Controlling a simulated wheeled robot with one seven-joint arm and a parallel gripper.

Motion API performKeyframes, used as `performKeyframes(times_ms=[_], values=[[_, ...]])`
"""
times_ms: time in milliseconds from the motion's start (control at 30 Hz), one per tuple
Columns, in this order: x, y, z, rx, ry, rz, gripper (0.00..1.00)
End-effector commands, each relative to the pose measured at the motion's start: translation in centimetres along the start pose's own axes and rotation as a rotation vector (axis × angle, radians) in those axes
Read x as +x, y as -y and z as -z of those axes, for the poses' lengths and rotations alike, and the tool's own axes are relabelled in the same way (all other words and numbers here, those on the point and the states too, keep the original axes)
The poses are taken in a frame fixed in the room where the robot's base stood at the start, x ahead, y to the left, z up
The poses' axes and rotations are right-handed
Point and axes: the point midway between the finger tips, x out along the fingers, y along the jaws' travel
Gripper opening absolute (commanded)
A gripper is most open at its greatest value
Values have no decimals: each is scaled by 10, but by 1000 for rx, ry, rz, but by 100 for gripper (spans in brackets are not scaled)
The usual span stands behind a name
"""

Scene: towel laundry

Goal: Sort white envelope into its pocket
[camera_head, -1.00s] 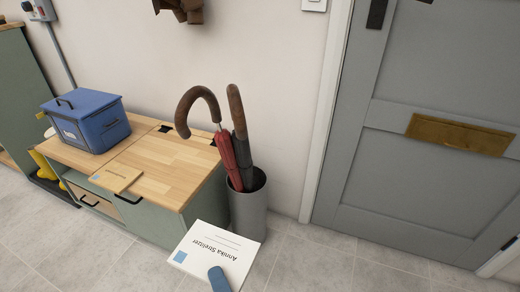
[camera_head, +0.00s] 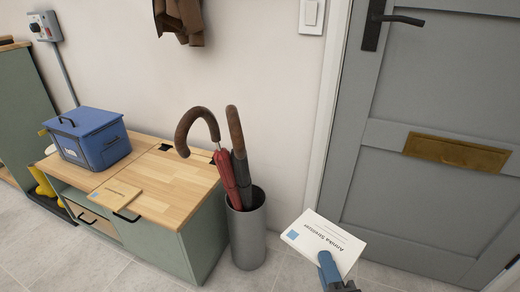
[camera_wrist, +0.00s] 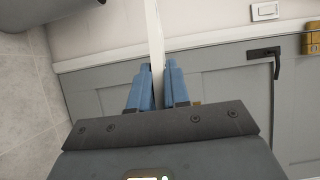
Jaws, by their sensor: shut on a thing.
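A white envelope (camera_head: 324,242) printed "Annika Streitzer" with a blue square on it is low in the head view, in front of the grey door. My gripper (camera_head: 330,265) is shut on its lower edge and holds it up, tilted. In the wrist view, the blue fingers of my gripper (camera_wrist: 157,92) close on the envelope (camera_wrist: 154,35), which shows edge-on as a thin white strip. I cannot make out a pocket for it in these frames.
A wood-topped bench (camera_head: 170,185) holds a blue lidded box (camera_head: 88,138) and a tan envelope (camera_head: 115,195). A grey umbrella stand (camera_head: 247,235) with umbrellas stands beside it. The grey door (camera_head: 430,90) has a brass mail slot (camera_head: 455,151). Floor at front is clear.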

Motion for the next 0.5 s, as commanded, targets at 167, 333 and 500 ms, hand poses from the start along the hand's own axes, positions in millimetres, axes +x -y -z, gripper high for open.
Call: performKeyframes(times_ms=[167,333,500], values=[[-3,1,48,-2,-77,-2,0],[-7,6,80,-2,-128,-5,0],[-8,14,77,-1,-130,-16,0]])
